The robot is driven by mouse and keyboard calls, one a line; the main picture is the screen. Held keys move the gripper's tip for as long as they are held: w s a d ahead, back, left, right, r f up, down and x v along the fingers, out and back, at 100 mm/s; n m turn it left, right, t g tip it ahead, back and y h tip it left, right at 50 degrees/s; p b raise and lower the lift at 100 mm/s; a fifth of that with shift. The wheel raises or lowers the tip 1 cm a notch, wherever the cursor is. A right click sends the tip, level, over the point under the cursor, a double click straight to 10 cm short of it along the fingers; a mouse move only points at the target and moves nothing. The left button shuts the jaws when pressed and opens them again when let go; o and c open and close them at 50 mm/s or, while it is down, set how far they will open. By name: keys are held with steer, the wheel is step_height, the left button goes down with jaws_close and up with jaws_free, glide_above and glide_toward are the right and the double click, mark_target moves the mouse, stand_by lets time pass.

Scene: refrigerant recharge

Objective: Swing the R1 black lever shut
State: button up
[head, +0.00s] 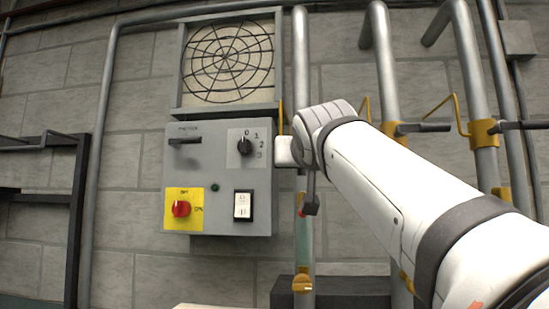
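Two black levers show on the pipes at right: one (425,128) on the middle pipe and one (525,125) on the right pipe. Both lie crosswise to their pipes at yellow valve bodies. No R1 label is readable. A dark bar with a blocky end (311,204) hangs below my wrist in front of the left pipe; I cannot tell if it is a lever or part of my gripper. My gripper (287,152) is mostly hidden behind my white wrist near the left pipe. Its fingers and any contact are not clear.
A grey control box (220,222) with a red knob (181,209), a dial (245,146) and a white switch (243,205) hangs left of my wrist. A round fan grille (230,62) sits above it. Vertical grey pipes (301,50) stand close together behind my arm.

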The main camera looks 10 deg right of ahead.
jaws_close()
stand_by(0.3)
stand_by(0.3)
